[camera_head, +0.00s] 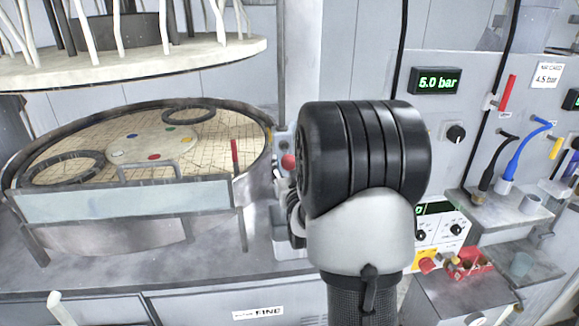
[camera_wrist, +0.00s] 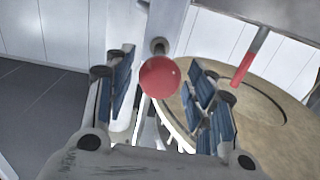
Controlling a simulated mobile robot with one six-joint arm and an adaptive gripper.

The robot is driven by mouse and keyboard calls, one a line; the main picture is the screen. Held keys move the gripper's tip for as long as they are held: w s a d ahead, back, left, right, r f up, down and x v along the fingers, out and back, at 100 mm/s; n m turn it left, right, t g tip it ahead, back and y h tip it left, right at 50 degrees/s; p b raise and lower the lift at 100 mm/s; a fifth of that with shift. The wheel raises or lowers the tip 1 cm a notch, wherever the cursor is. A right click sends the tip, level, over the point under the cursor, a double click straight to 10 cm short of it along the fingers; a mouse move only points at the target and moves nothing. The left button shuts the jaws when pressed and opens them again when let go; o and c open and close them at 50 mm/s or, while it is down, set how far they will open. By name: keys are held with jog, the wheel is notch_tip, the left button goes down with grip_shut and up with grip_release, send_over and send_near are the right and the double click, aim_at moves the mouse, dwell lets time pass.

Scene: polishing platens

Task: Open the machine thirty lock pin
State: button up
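A red ball knob (camera_wrist: 160,77) on a short metal stem shows in the wrist view, in line with the gap of my gripper (camera_wrist: 161,92). The blue-padded fingers stand apart on either side, with visible space between each and the knob. I cannot tell whether the knob is between the fingertips or just beyond them. In the head view, the red knob (camera_head: 288,162) sits on a pale post right of the round polishing platen (camera_head: 95,155). My arm hides most of my gripper there. No label naming the lock pin is readable.
A red upright handle (camera_head: 235,156) stands at the platen rim, right of the knob in the wrist view (camera_wrist: 249,58). A pale upper plate (camera_head: 150,62) hangs over the platen.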

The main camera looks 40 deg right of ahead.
jog(key=shift+o, duration=0.2)
jog(key=v, duration=0.7)
jog(key=shift+s, duration=0.25)
jog(key=shift+a, duration=0.15)
jog(key=s+a+n+g+y, duration=0.35)
jog(key=a+y, duration=0.35)
jog(key=a, duration=1.1)
jog(key=s+a+f+n+g+y, duration=0.1)
jog(key=s+a+g, duration=0.2)
jog(key=s, duration=0.7)
jog(key=s+a+f+n+g+y, duration=0.1)
jog(key=s+a+g, duration=0.3)
jog(key=s+a, duration=0.4)
jog(key=shift+s+f+n+y, duration=0.25)
jog(key=shift+s+n, duration=0.2)
jog(key=shift+s, duration=0.8)
